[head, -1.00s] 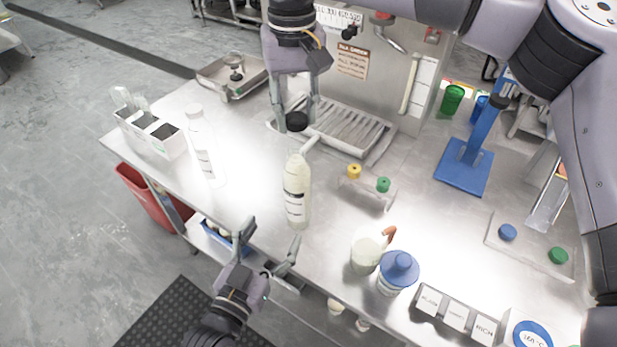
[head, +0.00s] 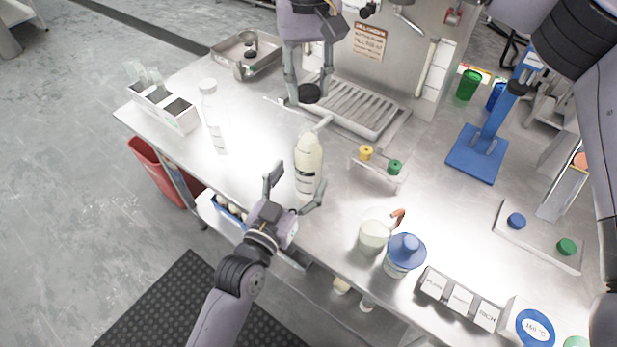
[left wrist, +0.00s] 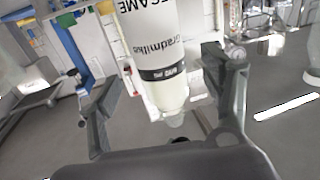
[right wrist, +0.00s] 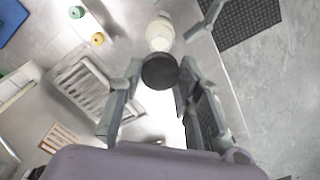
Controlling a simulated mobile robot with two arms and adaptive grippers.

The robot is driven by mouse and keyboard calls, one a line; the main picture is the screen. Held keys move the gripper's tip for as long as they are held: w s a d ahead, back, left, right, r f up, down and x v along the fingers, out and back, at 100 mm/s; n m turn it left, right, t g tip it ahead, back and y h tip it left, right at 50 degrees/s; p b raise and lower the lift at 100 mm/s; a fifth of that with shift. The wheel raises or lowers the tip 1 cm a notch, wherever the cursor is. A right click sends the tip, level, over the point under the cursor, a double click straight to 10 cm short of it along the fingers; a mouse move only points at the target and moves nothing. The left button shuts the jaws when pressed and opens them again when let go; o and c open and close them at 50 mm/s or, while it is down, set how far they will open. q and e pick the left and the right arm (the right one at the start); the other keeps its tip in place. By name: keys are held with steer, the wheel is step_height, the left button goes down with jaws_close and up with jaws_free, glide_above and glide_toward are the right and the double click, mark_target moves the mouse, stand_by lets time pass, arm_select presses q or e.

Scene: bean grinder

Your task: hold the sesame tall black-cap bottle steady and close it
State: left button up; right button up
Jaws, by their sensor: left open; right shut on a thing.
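The sesame bottle (head: 309,165), tall and cream-coloured with a dark label band, stands upright near the front edge of the steel table. Its mouth is uncapped in the head view. In the left wrist view the bottle (left wrist: 154,45) shows its "SESAME" lettering between the fingers. My left gripper (head: 293,190) is open, with its fingers on either side of the bottle's lower part; contact cannot be told. My right gripper (head: 308,88) is shut on the black cap (head: 309,94), above and behind the bottle. The cap (right wrist: 160,71) also shows between the fingers in the right wrist view.
A clear white bottle (head: 213,120) stands to the left. A small rack with yellow and green caps (head: 378,172) is close on the right. A cream jug (head: 374,234) and a blue-lidded tub (head: 404,254) stand nearer the front right. A drip tray (head: 362,108) lies behind.

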mark_target(303, 174)
arm_select(q)
steer(key=shift+x, duration=2.3)
steer(key=shift+c, duration=0.4)
jaws_close()
